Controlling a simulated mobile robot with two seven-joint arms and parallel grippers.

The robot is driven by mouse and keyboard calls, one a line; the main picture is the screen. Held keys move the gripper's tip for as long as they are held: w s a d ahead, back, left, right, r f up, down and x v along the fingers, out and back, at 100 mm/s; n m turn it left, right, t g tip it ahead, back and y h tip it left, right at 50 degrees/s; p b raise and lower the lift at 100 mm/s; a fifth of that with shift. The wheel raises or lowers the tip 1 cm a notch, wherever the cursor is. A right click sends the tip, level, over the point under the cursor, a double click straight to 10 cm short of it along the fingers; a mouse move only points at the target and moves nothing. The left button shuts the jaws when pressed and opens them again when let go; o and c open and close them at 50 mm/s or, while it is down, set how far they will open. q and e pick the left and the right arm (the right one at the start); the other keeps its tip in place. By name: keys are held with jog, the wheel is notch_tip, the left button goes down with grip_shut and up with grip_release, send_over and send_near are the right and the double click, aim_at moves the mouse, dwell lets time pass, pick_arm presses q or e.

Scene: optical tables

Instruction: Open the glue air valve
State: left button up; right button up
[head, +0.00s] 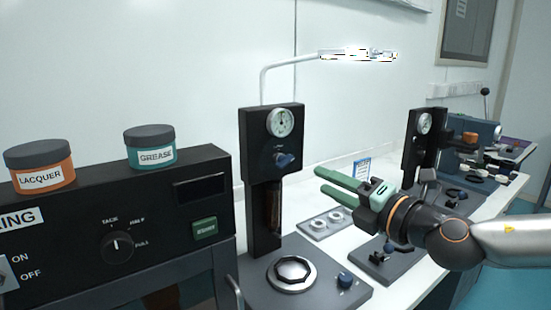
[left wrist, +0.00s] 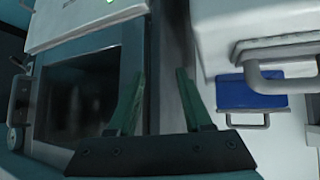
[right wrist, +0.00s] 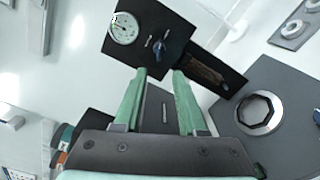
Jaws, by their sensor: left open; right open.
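A dark upright panel (head: 263,165) carries a round gauge (head: 281,122) with a blue valve knob (head: 285,160) below it. A brown tube section shows lower on the panel. My right gripper (head: 330,187) is open and empty, to the right of the panel and a little lower than the knob in the head view. In the right wrist view the blue knob (right wrist: 161,48) lies beyond the fingertips, apart from them, with the gauge (right wrist: 124,28) to its left. My left gripper (left wrist: 158,75) is open and empty in its wrist view and is outside the head view.
A dark oven-like box (head: 110,220) with lacquer (head: 40,178) and grease (head: 150,156) jars stands at left. A grey base with an octagonal plate (head: 291,274) lies below the panel. A second gauge station (head: 424,140) stands right, behind my right arm.

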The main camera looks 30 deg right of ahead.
aim_at(288, 163)
jog(key=w+p, duration=0.1)
jog(key=w, duration=0.1)
jog(key=w+p, duration=0.3)
jog(key=w, duration=0.1)
jog(key=shift+w+a+r+p, duration=0.15)
jog(key=shift+a+r+p, duration=0.1)
jog(key=shift+p, duration=0.1)
jog(key=shift+w+p, duration=0.55)
jog(key=shift+w, duration=0.1)
jog(key=shift+w+p, duration=0.55)
jog(key=shift+w, duration=0.1)
jog(key=shift+w+a+p, duration=0.1)
jog(key=shift+w+p, duration=0.35)
jog(key=shift+w, duration=0.35)
pick_arm(q)
notch_tip(288, 163, up, 6)
jog(key=s+a, duration=0.2)
jog(key=shift+y, duration=0.3)
pick_arm(e)
jog(key=shift+w+a+f, duration=0.1)
jog(key=shift+w+f, duration=0.1)
jog(key=shift+w, duration=0.55)
jog(key=shift+c, duration=0.2)
pick_arm(q)
jog(key=shift+r, duration=0.1)
pick_arm(e)
grip_shut()
